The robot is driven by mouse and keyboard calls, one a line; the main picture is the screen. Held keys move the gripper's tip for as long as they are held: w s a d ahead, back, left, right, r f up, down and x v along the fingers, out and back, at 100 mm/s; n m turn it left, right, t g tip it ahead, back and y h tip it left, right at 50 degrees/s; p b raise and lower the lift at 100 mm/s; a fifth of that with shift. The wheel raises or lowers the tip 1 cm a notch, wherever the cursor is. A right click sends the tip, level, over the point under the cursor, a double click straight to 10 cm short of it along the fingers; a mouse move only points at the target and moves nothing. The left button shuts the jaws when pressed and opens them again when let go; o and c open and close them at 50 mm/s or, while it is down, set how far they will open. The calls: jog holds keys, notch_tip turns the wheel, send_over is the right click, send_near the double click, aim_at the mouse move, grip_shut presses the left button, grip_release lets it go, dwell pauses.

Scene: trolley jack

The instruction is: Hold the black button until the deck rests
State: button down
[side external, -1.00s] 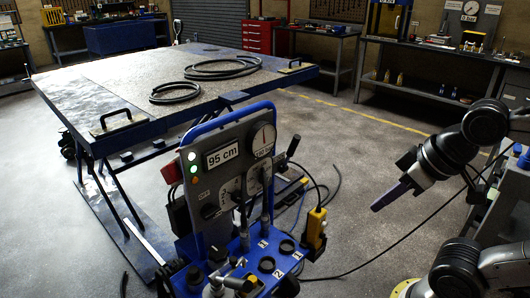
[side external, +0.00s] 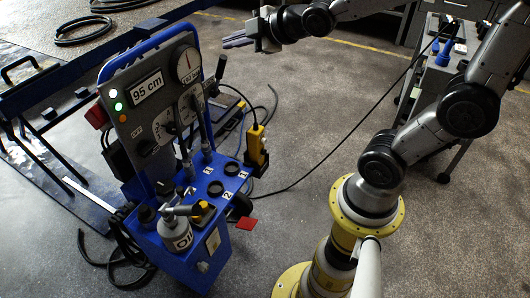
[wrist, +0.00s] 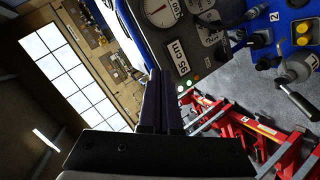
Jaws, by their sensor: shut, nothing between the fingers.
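The blue control cart (side external: 190,262) stands in the middle of the side view, its sign reading 95 cm (side external: 146,88). The sign also shows in the wrist view (wrist: 178,57). Round black parts (side external: 215,188) sit on its top near numbered labels; a yellow pendant (side external: 257,150) hangs at its right side. I cannot tell which part is the black button. The deck (side external: 22,94) is the lift table top at upper left, mostly cut off, raised on legs. My gripper (side external: 224,41) is shut and empty, in the air right of the gauge, apart from the cart. Its fingers show shut in the wrist view (wrist: 160,78).
A grey stand (side external: 432,85) is at the right. Red metal frames (wrist: 270,135) show in the wrist view. Floor right of the cart is fairly clear.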

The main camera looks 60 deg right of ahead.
jog(key=w+d+f+n, duration=0.2)
jog(key=w+d+f, duration=0.2)
jog(key=w+f, duration=0.1)
jog(key=n+g, duration=0.1)
send_over(265, 152)
jog(key=d, duration=0.1)
notch_tip(265, 152, down, 31)
jog(key=s+a+f+m+g, duration=0.1)
jog(key=s+f+m+g, duration=0.2)
jog(key=s+f, duration=0.9)
jog(key=shift+s+m, duration=0.4)
jog(key=shift+s, duration=0.15)
jog(key=shift+f, duration=0.1)
jog(key=w, duration=0.9)
jog(key=shift+w, duration=0.1)
